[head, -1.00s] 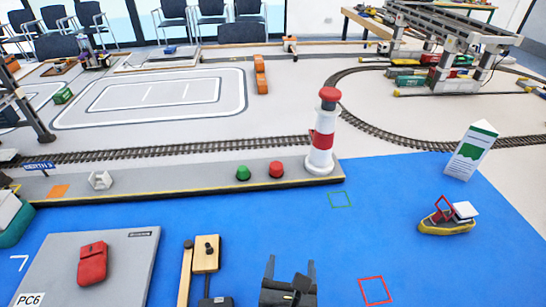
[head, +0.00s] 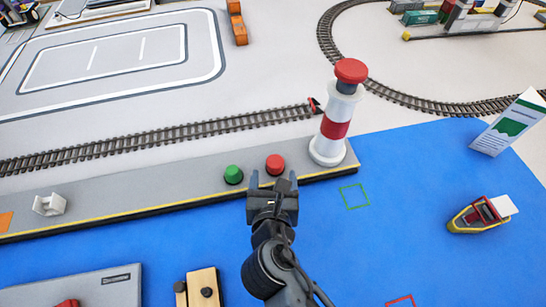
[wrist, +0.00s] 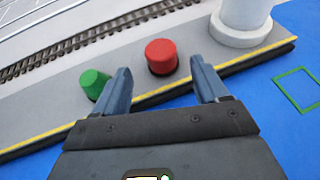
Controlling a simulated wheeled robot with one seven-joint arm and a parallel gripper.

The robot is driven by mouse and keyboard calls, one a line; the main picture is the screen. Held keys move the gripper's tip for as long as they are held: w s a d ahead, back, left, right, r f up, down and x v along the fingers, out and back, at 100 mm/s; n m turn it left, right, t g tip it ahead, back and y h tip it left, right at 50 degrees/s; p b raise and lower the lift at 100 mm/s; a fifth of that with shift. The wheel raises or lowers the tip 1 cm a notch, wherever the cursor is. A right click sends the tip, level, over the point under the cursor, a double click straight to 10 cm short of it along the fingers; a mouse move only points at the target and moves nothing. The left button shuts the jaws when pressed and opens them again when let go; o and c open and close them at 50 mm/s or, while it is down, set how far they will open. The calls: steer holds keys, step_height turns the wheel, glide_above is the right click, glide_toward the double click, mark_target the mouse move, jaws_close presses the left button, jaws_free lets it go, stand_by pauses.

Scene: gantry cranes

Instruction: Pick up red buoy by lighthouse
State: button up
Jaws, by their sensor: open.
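The red buoy (head: 275,164) stands on the grey quay, left of the red and white lighthouse (head: 336,118). The green buoy (head: 233,175) stands to its left. My gripper (head: 273,185) is open and empty, just on the near side of the red buoy. In the wrist view the red buoy (wrist: 161,56) shows ahead of and between the two fingertips (wrist: 160,72). The green buoy (wrist: 94,84) is close beside the left finger, partly hidden by it. The lighthouse base (wrist: 240,24) is to the right.
The quay (head: 130,190) has a yellow edge line. Blue water surface (head: 160,240) lies in front, with a green square outline (head: 355,196) and a small boat (head: 482,214) to the right. Railway track (head: 150,137) runs behind the quay.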

mark_target(275, 169)
steer(key=x, duration=0.6)
steer(key=shift+w+d, duration=0.1)
steer(key=c, duration=1)
steer(key=shift+c, duration=0.3)
steer(key=shift+r, duration=0.15)
